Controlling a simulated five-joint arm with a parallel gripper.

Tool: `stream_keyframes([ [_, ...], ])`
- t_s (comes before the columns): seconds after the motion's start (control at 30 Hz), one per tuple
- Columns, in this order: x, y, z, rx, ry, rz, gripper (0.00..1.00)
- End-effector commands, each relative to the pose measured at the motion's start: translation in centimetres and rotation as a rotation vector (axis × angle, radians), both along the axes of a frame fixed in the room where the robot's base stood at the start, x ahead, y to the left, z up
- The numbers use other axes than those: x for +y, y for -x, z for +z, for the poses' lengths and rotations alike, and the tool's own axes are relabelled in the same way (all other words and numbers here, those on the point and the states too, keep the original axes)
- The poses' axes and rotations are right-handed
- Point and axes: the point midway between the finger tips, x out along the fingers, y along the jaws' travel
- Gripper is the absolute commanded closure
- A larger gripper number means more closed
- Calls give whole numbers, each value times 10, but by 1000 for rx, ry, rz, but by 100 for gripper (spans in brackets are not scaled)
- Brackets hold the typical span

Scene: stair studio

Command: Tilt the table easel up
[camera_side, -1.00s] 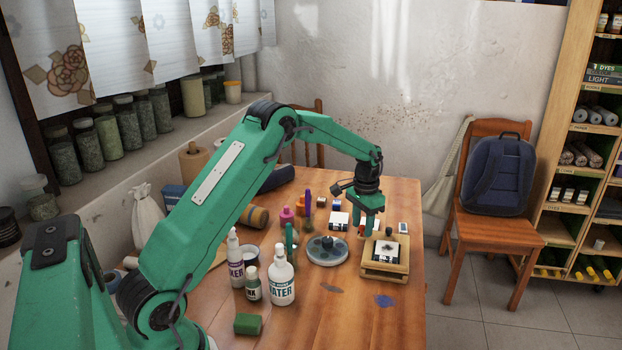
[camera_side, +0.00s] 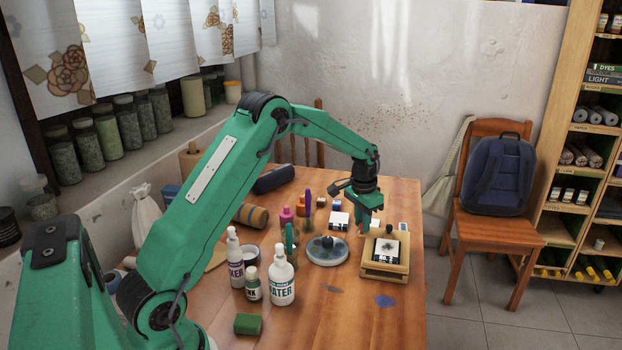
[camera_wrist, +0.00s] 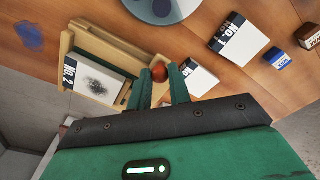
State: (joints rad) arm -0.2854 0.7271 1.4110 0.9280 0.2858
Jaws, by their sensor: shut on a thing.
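The table easel (camera_side: 384,275) is a small pale-wood frame at the right of the table in the side view. Its board looks low and close to flat, and carries a white sheet (camera_side: 386,249) with a dark smudge. In the wrist view the easel (camera_wrist: 120,42) is at upper left, its sheet (camera_wrist: 98,82) marked "NO. 2". My gripper (camera_side: 362,229) is down at the easel's far left corner. In the wrist view my gripper (camera_wrist: 160,88) is shut on a round reddish-brown knob (camera_wrist: 160,73) beside the easel's frame. The knob's joint to the easel is hidden.
A round grey palette (camera_side: 327,251) lies left of the easel. A labelled white block (camera_side: 339,220) and small jars stand behind. White bottles (camera_side: 281,281) and a green block (camera_side: 248,324) are nearer. The table's right edge is close to the easel; the front right is mostly clear.

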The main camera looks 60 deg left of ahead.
Motion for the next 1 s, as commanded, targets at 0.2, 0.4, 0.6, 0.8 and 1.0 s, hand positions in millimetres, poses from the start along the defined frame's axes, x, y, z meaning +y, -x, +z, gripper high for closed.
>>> stream_keyframes([
  [0.2,-7,3,11,-44,-12,-6,100],
  [0.4,-14,9,22,-40,-11,-9,100],
  [0.6,-21,17,29,-34,-8,-10,100],
  [0.8,-26,24,35,-28,-6,-10,100],
  [1.0,-30,28,37,-24,-4,-10,100],
])
